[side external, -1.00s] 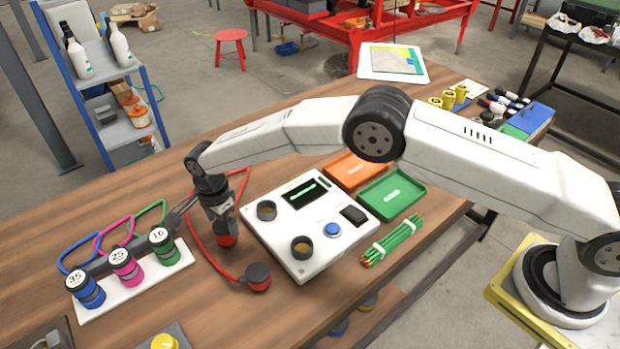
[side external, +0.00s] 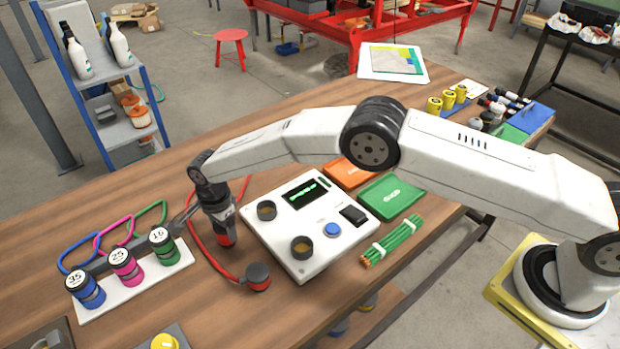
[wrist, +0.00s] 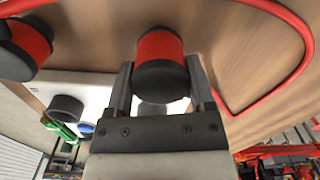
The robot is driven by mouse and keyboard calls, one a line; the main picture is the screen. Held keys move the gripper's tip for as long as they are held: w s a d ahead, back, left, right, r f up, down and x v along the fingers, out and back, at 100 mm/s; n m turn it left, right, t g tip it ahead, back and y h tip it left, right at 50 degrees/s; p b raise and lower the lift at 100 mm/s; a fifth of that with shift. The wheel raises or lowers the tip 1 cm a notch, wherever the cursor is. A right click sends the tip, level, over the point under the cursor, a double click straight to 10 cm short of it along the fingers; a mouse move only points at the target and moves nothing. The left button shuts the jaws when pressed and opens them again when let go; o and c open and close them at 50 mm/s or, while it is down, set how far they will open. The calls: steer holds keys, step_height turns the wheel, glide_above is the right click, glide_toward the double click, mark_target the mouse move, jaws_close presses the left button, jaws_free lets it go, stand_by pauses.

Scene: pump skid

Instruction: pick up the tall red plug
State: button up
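The tall red plug (side external: 228,238) with a dark end stands on the wooden bench, left of the white control box. In the wrist view the plug (wrist: 160,50) is at the fingertips, its black end towards me. My gripper (side external: 222,222) points down over it. In the wrist view my gripper (wrist: 160,75) has one finger on each side of the plug. The fingers are well apart; whether they touch it is hard to tell. A shorter red plug (side external: 258,276) with a black top stands nearer the front; it also shows in the wrist view (wrist: 28,45).
A white rack (side external: 150,283) with blue, pink and green plugs is at left. The white control box (side external: 285,262) is close on the right. A red cable (side external: 193,225) loops around the plug. Orange and green trays (side external: 392,198) and a green bundle (side external: 392,240) lie further right.

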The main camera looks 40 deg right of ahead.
jaws_close()
steer(key=shift+r, duration=1.65)
steer(key=shift+s+r, duration=0.2)
steer(key=shift+s, duration=0.05)
steer(key=s+d+r, duration=0.5)
steer(key=s+r, duration=0.4)
steer(key=s, duration=0.3)
steer(key=shift+d+r, duration=0.15)
steer(key=shift+d, duration=0.15)
steer(key=shift+s, duration=0.15)
